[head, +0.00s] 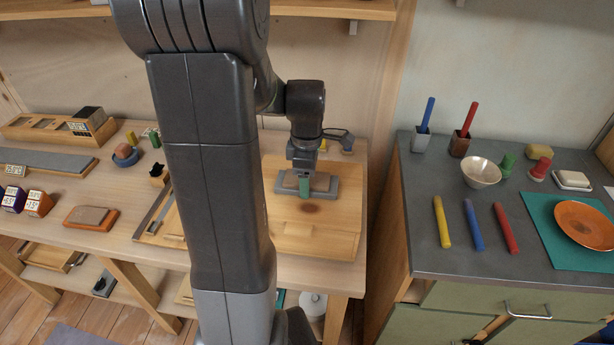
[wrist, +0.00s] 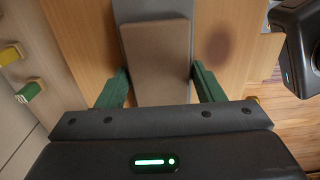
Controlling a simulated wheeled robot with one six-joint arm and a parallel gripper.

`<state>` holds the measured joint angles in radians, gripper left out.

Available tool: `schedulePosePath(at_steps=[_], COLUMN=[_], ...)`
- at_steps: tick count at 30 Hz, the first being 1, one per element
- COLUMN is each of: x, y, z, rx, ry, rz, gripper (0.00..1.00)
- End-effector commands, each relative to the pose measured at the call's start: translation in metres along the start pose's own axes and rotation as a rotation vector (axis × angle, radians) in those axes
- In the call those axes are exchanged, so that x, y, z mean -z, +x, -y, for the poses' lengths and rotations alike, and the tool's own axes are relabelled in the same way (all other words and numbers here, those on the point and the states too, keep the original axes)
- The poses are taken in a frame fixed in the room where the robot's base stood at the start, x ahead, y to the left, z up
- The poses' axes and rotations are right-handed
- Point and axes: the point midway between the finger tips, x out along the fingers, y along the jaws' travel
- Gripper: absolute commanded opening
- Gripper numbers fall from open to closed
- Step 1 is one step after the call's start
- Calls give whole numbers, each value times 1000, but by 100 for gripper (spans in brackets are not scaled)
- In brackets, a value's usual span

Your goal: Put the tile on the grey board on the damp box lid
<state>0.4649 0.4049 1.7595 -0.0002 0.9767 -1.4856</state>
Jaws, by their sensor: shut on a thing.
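A flat brown tile (wrist: 158,50) lies over the grey board (wrist: 150,10) in the wrist view. In the head view the tile (head: 291,182) shows beside my green fingers, above the grey board (head: 327,188). My gripper (wrist: 160,75) is shut on the tile, with one green finger at each side. In the head view my gripper (head: 305,184) points down at the board. A pale wooden lid (head: 335,232) with a dark round mark lies under and in front of the board; it seems to be the damp box lid. I cannot tell whether the tile touches the board.
Another tile on an orange base (head: 91,216) lies on the bench at left. A long grey slab (head: 45,161) and a wooden divided box (head: 60,126) are farther left. The lid's front part is clear.

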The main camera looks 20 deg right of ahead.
Motion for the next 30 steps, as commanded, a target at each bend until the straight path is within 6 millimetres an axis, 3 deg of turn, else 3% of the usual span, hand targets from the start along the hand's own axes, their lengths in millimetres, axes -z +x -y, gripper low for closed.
schedulePosePath(at_steps=[1,2,5,17,30], x=[0,0,0,0,0], y=[3,2,2,-7,-95], z=[0,0,0,0,0], rx=[0,0,0,-2,-4], ry=[0,0,0,0,0], rz=[0,0,0,0,0], gripper=[32,65,83,83,83])
